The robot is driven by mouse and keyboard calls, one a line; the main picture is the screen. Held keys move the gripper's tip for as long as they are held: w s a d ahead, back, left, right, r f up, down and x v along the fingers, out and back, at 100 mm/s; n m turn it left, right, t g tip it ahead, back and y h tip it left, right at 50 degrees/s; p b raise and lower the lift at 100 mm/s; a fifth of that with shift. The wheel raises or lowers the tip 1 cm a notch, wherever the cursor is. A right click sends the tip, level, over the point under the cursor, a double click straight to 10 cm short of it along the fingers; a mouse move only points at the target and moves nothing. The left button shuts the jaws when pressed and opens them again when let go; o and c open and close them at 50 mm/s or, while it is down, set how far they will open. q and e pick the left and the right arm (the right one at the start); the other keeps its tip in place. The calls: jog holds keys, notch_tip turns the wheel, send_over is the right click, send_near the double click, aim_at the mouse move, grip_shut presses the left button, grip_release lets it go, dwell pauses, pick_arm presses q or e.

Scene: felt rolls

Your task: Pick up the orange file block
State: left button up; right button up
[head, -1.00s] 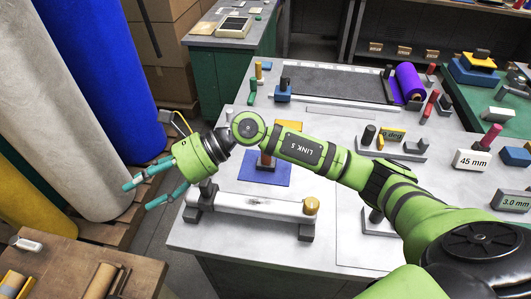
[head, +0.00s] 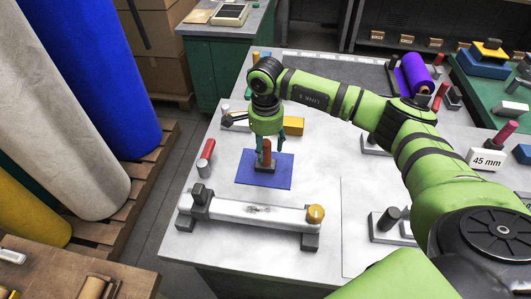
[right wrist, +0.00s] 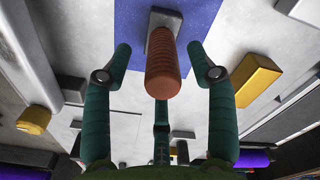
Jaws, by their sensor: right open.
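The orange file block (head: 266,152) stands upright on a blue mat (head: 246,174) on the grey table. It has a ribbed orange-brown grip on a dark grey base. In the right wrist view its grip (right wrist: 163,72) points toward the camera. My right gripper (head: 267,147) points down over it, open. In the right wrist view its teal fingers (right wrist: 160,50) are spread on both sides of the grip, with visible gaps; a third finger shows below it. My left gripper is not in view.
A white roll (head: 245,211) on a grey stand lies in front of the mat. A yellow block (head: 293,126) sits behind it, close to the gripper. A red-handled piece (head: 206,155) stands to the left. A purple roll (head: 414,74) lies at the back right.

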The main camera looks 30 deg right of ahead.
jog(key=shift+f, duration=0.6)
jog(key=shift+w+f, duration=0.2)
jog(key=shift+f, duration=0.35)
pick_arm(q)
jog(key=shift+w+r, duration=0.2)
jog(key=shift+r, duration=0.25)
pick_arm(e)
jog(key=shift+s, duration=0.1)
grip_shut()
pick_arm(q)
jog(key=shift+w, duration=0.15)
pick_arm(e)
jog(key=shift+r, duration=0.1)
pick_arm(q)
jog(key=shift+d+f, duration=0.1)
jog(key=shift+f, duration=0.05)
pick_arm(e)
jog(key=shift+r, duration=0.1)
